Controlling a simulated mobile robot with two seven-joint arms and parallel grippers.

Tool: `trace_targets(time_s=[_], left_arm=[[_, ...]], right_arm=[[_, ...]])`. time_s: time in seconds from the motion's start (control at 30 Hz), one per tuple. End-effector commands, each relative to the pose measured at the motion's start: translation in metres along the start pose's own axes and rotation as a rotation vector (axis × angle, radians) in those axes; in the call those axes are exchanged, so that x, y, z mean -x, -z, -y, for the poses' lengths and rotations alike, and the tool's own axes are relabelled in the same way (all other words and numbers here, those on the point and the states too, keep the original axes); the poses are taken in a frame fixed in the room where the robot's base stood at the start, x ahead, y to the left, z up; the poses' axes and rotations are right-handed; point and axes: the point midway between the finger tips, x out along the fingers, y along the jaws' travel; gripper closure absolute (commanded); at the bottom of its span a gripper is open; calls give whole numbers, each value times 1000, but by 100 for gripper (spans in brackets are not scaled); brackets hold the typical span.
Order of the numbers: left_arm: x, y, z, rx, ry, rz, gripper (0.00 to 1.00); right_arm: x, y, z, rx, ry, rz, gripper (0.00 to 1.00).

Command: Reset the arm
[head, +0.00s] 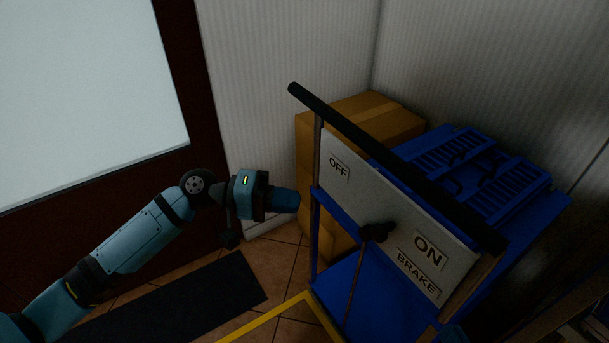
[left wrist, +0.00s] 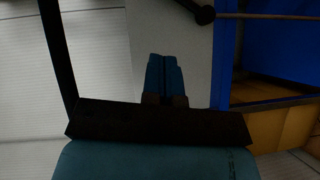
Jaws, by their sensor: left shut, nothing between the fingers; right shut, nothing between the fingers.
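My left arm comes in from the left in the head view, bent at the elbow. Its gripper (head: 285,200) is beside the left edge of the blue trolley's grey panel (head: 385,215), apart from the lever. In the left wrist view the blue fingers (left wrist: 165,75) are together and empty, with the panel (left wrist: 185,40) behind them. The brake lever's black knob (head: 375,232) stands in front of the panel, nearer the ON label (head: 428,250) than the OFF label (head: 338,170). The knob also shows in the left wrist view (left wrist: 205,14).
The trolley's black push bar (head: 390,160) runs above the panel. A blue crate (head: 470,165) and cardboard boxes (head: 312,135) are behind it. A dark mat (head: 180,300) and yellow floor line (head: 262,320) lie below. A dark-framed pale door or window (head: 90,90) is left.

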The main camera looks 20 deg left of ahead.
Motion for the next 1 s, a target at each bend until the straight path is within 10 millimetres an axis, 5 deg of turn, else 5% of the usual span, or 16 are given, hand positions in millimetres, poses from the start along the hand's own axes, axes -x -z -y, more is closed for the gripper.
trace_targets(time_s=[0.27,0.6,1.0], left_arm=[[-9,-11,15,-45,32,-40,100],[-37,-80,74,-491,300,-363,100],[-21,-132,67,-964,622,-599,100]], right_arm=[[-1,3,0,2,0,-7,100],[0,1,0,0,0,-4,100],[0,1,0,-1,0,-3,100]])
